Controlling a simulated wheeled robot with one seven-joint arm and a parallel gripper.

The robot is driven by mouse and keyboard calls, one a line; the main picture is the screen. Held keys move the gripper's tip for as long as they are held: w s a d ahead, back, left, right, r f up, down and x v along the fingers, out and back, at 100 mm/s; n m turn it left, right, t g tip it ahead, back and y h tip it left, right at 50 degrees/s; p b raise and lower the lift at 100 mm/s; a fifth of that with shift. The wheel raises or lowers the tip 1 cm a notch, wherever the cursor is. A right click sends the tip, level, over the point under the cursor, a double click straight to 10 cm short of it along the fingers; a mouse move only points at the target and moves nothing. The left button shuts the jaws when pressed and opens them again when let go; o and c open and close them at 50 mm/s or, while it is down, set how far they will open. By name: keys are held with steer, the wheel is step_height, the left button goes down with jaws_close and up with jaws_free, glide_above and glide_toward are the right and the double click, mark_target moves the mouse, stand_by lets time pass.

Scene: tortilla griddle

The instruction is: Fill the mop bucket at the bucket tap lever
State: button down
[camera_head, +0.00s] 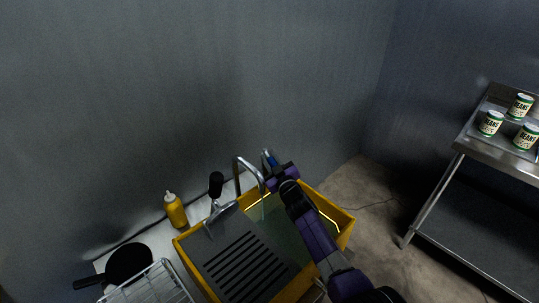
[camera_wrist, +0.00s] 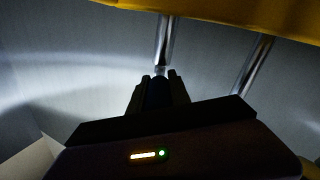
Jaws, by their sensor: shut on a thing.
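The yellow mop bucket (camera_head: 345,222) stands at the lower middle of the head view, with a dark slotted grey panel (camera_head: 240,262) over its left part. A curved chrome tap spout (camera_head: 240,170) reaches over its back edge. The tap lever (camera_head: 268,157), with a blue end, stands just right of the spout. My gripper (camera_head: 274,170) is at this lever, above the bucket's back edge. In the wrist view, my gripper (camera_wrist: 158,88) is shut on the lever's dark grip, and its chrome rod (camera_wrist: 164,45) runs on beyond the fingers. My arm hides part of the bucket's inside; I cannot tell its water level.
A black-handled metal piece (camera_head: 216,187) stands at the bucket's left back. A yellow squeeze bottle (camera_head: 175,211), a black pan (camera_head: 128,263) and a wire rack (camera_head: 155,285) are further left. A steel table (camera_head: 480,145) with bean cans (camera_head: 490,123) stands right. Floor (camera_head: 370,200) shows between.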

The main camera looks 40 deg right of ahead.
steer(key=shift+d+r+n+y+p, duration=0.25)
steer(key=shift+r+n+y+p, duration=0.3)
steer(key=shift+p, duration=0.5)
steer(key=shift+d+f+n+t+y+p, duration=0.25)
steer(key=shift+n+t+y+p, duration=0.2)
steer(key=shift+y, duration=0.5)
steer(key=shift+d+f+n+y+b, duration=0.1)
steer(key=shift+d+n+y+b, duration=0.1)
steer(key=shift+n+y, duration=0.25)
steer(key=shift+d+f+n+y+b, duration=0.1)
steer(key=shift+n+y+b, duration=0.15)
steer(key=shift+y, duration=0.4)
steer(key=shift+n+y+b, duration=0.3)
steer(key=shift+n+y, duration=0.2)
steer(key=shift+y, duration=0.3)
steer(key=shift+s, duration=0.1)
steer(key=c, duration=1.2)
jaws_free()
steer(key=shift+d, duration=0.1)
